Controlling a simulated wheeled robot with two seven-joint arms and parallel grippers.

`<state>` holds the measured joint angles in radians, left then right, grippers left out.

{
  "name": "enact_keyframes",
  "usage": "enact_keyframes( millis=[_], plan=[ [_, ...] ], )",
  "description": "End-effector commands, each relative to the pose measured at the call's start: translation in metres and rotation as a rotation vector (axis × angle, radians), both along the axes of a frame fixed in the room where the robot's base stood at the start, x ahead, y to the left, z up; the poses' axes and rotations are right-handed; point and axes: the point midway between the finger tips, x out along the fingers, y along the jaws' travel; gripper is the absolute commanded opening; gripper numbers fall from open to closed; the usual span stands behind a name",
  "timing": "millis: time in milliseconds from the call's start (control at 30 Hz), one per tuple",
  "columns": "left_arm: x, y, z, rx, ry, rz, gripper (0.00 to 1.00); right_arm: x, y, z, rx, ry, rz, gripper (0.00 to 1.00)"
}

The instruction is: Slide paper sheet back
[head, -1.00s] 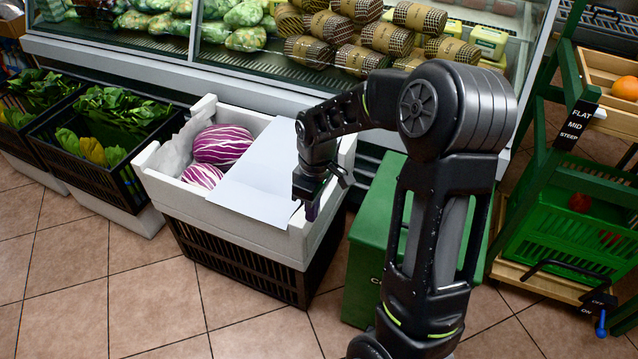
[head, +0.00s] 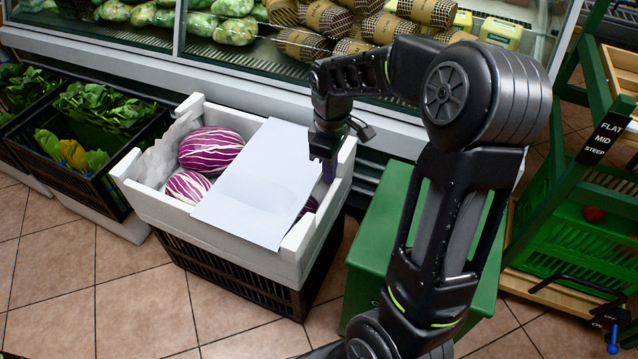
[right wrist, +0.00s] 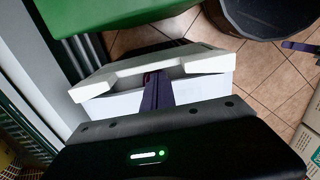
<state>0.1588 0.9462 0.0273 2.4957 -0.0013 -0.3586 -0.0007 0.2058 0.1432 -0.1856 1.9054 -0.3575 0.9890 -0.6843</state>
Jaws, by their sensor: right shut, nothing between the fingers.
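A white paper sheet (head: 255,185) lies over the right half of a white foam crate (head: 216,235), its front edge close to the crate's front rim. Striped purple-and-white cabbages (head: 211,147) show uncovered on the left, and a bit of dark purple (head: 309,206) shows at the sheet's right edge. My right gripper (head: 328,176) is shut and empty, pointing down at the sheet's right side, inside the crate's right wall. Whether it touches the sheet is unclear. In the right wrist view, its fingers (right wrist: 157,90) reach down over white surfaces inside the crate. My left gripper is out of view.
The foam crate stands on a black crate (head: 240,283). A green box (head: 375,235) stands close on the right, under my right arm. Black crates of leafy greens (head: 95,115) are on the left. A glass display case (head: 240,75) runs behind. Tiled floor is free in front.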

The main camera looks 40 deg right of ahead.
Motion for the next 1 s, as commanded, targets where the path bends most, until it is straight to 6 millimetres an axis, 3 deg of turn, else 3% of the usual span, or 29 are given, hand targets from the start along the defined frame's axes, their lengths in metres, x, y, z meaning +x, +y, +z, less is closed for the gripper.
enact_keyframes(
  millis=[267,600,800,1000],
  plan=[
    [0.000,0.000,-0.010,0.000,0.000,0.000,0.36,-0.001,0.000,-0.033,0.001,0.003,-0.001,0.00],
    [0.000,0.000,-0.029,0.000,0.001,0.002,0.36,-0.001,0.000,-0.102,0.001,0.004,-0.001,0.00],
    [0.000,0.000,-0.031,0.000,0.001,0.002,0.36,0.026,0.013,-0.100,-0.001,0.000,0.003,0.00],
    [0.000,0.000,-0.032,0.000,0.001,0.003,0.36,0.035,0.018,-0.098,-0.001,0.000,0.000,0.00]
  ],
)
